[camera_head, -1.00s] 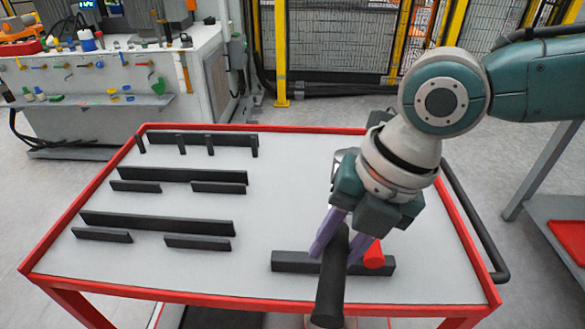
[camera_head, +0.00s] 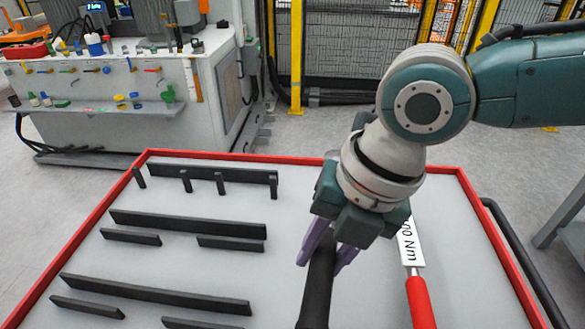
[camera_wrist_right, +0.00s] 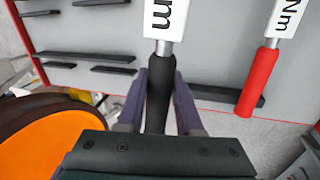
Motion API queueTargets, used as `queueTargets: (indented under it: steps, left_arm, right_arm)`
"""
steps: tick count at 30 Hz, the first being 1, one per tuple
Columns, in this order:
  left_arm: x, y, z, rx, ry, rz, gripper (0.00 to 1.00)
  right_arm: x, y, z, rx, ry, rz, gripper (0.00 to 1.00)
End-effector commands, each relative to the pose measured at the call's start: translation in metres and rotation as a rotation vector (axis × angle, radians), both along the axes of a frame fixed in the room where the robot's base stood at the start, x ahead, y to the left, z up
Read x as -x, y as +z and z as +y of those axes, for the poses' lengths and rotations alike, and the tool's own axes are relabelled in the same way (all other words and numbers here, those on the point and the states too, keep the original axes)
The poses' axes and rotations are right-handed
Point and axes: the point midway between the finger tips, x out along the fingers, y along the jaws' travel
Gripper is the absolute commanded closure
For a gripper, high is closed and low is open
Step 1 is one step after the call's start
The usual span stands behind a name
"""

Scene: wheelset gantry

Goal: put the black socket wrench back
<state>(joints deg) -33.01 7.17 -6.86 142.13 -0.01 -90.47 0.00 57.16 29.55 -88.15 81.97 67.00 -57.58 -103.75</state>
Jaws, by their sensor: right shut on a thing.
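My right gripper (camera_head: 328,258) has purple fingers closed around the black handle of the socket wrench (camera_head: 317,292). In the right wrist view the handle (camera_wrist_right: 160,88) lies between my fingers (camera_wrist_right: 160,100). Its silver neck and white lettered body run up to the picture's top edge. In the head view my gripper and arm hide the wrench's far part. I cannot tell whether it touches the cart. My left gripper is not in view.
A red-handled wrench (camera_head: 420,302) lies right of my gripper, with a white "Nm" body. Black holder strips (camera_head: 190,223) fill the left of the grey-topped cart (camera_head: 285,205). The cart has a raised red rim (camera_head: 110,200). A workbench (camera_head: 130,100) stands behind left.

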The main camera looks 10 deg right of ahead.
Motion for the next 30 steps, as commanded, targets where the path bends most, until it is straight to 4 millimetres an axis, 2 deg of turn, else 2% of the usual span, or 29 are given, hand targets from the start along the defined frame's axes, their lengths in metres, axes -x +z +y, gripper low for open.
queueTargets:
  steps: [15,23,30]
  left_arm:
    - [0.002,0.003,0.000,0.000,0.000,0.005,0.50]
    - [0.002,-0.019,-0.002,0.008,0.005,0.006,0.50]
    - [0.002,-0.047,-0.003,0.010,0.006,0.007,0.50]
  right_arm:
    - [0.001,0.003,0.000,0.003,0.000,-0.001,1.00]
    - [0.000,-0.022,0.000,0.003,-0.001,-0.002,1.00]
    - [0.000,-0.053,0.000,0.003,0.001,-0.002,1.00]
